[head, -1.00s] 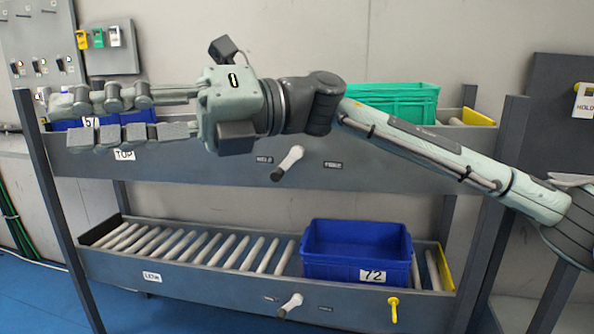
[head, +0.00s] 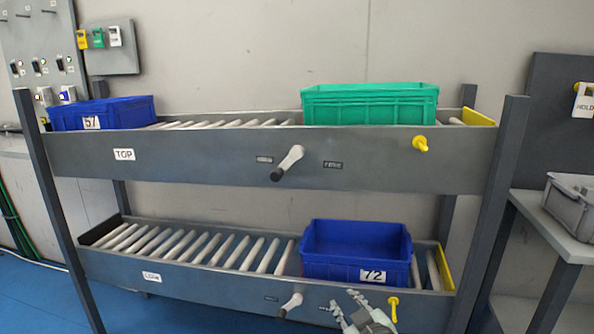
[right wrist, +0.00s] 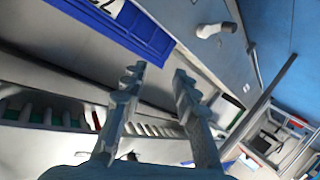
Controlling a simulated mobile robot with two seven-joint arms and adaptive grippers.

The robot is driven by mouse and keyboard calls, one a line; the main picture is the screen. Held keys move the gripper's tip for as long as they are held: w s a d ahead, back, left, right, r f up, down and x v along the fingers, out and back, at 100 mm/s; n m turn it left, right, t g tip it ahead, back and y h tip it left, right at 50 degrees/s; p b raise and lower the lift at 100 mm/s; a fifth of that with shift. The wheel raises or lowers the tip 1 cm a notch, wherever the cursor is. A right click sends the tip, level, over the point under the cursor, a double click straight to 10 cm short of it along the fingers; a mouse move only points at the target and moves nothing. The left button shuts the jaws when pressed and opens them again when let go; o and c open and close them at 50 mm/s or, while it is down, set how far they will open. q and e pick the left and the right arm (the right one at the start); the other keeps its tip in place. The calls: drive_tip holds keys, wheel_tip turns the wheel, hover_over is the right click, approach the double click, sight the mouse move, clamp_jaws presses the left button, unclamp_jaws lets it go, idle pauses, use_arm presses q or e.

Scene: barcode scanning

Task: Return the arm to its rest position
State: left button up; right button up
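My right gripper (head: 348,310) shows at the bottom of the head view, low in front of the lower shelf and below the blue bin marked 72 (head: 357,243). In the right wrist view its two fingers (right wrist: 160,85) are apart with nothing between them, so it is open and empty. Part of a blue bin (right wrist: 125,30) shows beyond the fingers in that view. My left gripper is not in any view.
A two-level roller rack (head: 270,160) stands ahead, holding a blue bin marked 57 (head: 103,113) and a green bin (head: 369,104) on top. Levers and yellow knobs (head: 420,143) stick out from its front. A side table with a grey bin (head: 572,200) stands at right.

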drive_tip(key=s+d+f+m+g+h, duration=0.1)
drive_tip(key=s+d+f+m+g, duration=0.1)
drive_tip(key=s+d+f, duration=0.35)
drive_tip(key=s+d+f+m+g+h, duration=0.1)
drive_tip(key=s+d+f+g+h, duration=0.15)
drive_tip(key=s+f, duration=0.6)
drive_tip(key=s+d+f+m+g, duration=0.1)
drive_tip(key=s+d+f+g, duration=0.2)
drive_tip(key=s+f, duration=0.3)
drive_tip(key=s+d+f+m+g, duration=0.1)
drive_tip(key=s+d+f+g, duration=0.2)
drive_tip(key=s, duration=0.9)
wheel_tip(320, 180, down, 4)
drive_tip(key=shift+d+r+m+h, duration=0.1)
drive_tip(key=shift+d+m+h, duration=0.3)
drive_tip(key=shift+d, duration=0.5)
drive_tip(key=shift+s+d, duration=0.1)
drive_tip(key=shift+s, duration=0.05)
